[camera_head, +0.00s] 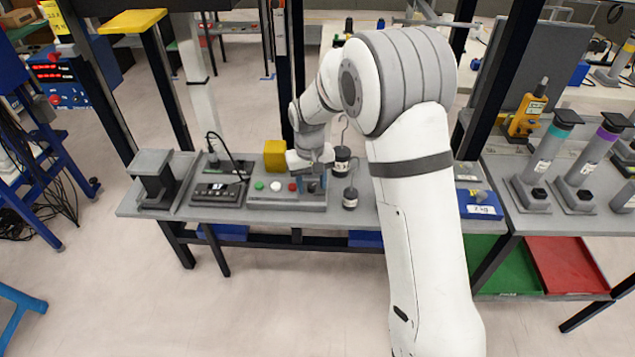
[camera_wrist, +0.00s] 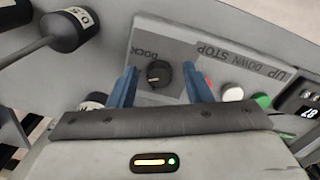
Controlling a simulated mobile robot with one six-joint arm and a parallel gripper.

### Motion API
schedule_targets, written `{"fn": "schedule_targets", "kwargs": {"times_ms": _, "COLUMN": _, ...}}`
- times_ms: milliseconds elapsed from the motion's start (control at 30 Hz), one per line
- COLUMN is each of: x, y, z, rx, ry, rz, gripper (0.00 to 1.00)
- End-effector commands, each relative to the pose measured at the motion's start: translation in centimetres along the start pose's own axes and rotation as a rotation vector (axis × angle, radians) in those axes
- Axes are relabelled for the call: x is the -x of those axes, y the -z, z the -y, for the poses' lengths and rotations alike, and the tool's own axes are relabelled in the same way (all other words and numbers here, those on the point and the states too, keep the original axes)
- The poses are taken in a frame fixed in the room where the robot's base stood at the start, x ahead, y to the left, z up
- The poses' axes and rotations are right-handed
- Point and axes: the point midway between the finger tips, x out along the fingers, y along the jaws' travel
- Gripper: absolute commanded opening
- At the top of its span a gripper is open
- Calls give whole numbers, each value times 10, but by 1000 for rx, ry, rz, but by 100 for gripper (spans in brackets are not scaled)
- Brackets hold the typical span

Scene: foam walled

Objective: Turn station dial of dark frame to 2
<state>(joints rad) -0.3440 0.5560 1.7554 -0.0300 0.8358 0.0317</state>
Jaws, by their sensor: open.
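The dial (camera_wrist: 158,74) is a round black knob with a pale pointer mark, on a grey panel beside the upside-down label DOCK in the wrist view. I cannot read any position numbers around it. My gripper (camera_wrist: 160,68) is open, with one blue finger on each side of the knob and a visible gap to each. I cannot tell how far down the fingers reach. In the head view, my gripper (camera_head: 313,183) is over the right end of the grey control box (camera_head: 262,200) on the bench, hiding the dial.
Red (camera_head: 292,187), white (camera_head: 275,186) and green (camera_head: 259,185) buttons line up left of my gripper in the head view. A yellow block (camera_head: 275,154) is behind the box. A dark post rises behind the bench.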

Motion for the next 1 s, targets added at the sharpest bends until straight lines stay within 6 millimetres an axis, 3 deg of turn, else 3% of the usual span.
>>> {"fn": "schedule_targets", "kwargs": {"times_ms": 233, "x": 9, "y": 1, "z": 0, "rx": 0, "ry": 0, "rz": -6, "gripper": 45}}
{"fn": "schedule_targets", "kwargs": {"times_ms": 500, "x": 53, "y": 1, "z": 0, "rx": 0, "ry": 0, "rz": -6, "gripper": 45}}
{"fn": "schedule_targets", "kwargs": {"times_ms": 700, "x": 75, "y": 0, "z": 0, "rx": 0, "ry": 0, "rz": -3, "gripper": 45}}
{"fn": "schedule_targets", "kwargs": {"times_ms": 1000, "x": 78, "y": 0, "z": 0, "rx": -1, "ry": 0, "rz": -1, "gripper": 45}}
